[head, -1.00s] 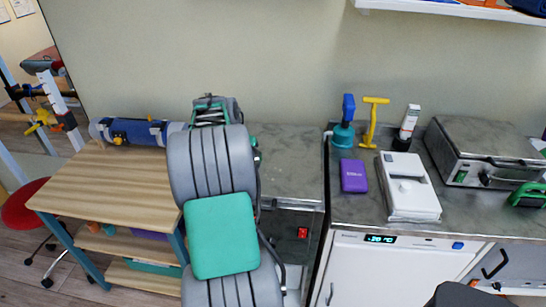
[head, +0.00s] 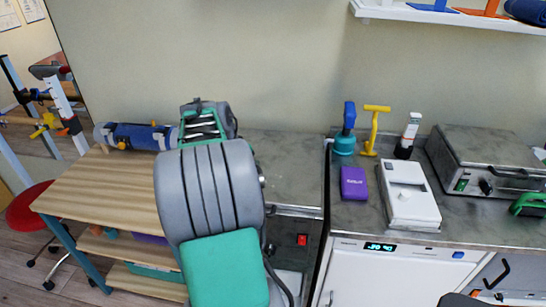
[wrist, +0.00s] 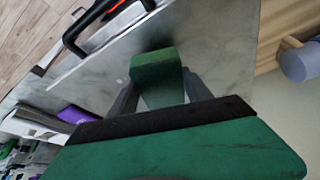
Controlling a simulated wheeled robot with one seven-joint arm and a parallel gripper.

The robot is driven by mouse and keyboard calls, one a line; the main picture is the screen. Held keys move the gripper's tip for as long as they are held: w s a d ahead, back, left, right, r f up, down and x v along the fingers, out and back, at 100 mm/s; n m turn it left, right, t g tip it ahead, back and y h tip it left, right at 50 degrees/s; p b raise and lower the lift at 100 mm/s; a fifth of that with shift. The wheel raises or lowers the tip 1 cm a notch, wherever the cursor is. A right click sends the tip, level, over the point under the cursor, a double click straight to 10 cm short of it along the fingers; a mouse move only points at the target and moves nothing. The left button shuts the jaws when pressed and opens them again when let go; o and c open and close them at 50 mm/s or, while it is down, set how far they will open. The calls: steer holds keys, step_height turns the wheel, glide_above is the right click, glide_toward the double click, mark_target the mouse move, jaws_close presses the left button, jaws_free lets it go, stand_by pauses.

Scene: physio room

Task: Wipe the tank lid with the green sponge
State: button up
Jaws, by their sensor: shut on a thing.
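The green sponge (wrist: 157,78) is a small block held between the two dark grey fingers of my gripper (wrist: 160,92) in the wrist view. My gripper is shut on it, over the grey counter top. In the head view my own arm hides the fingers and the sponge. A steel box with a flat lid, which looks like the tank (head: 492,178), stands on the right counter. Its metal lid (head: 500,143) is closed, with a dark handle at the front. My gripper is well to the left of the lid, apart from it.
Between arm and tank stand a purple box (head: 354,183), a white device (head: 409,193), a blue-teal item (head: 345,130), a yellow T-handled tool (head: 372,130) and a white-black bottle (head: 408,135). A green-handled object (head: 529,203) is at the right edge. A shelf (head: 455,14) hangs above.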

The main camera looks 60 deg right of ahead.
steer(key=shift+r+p, duration=1.2)
steer(key=shift+r, duration=0.95)
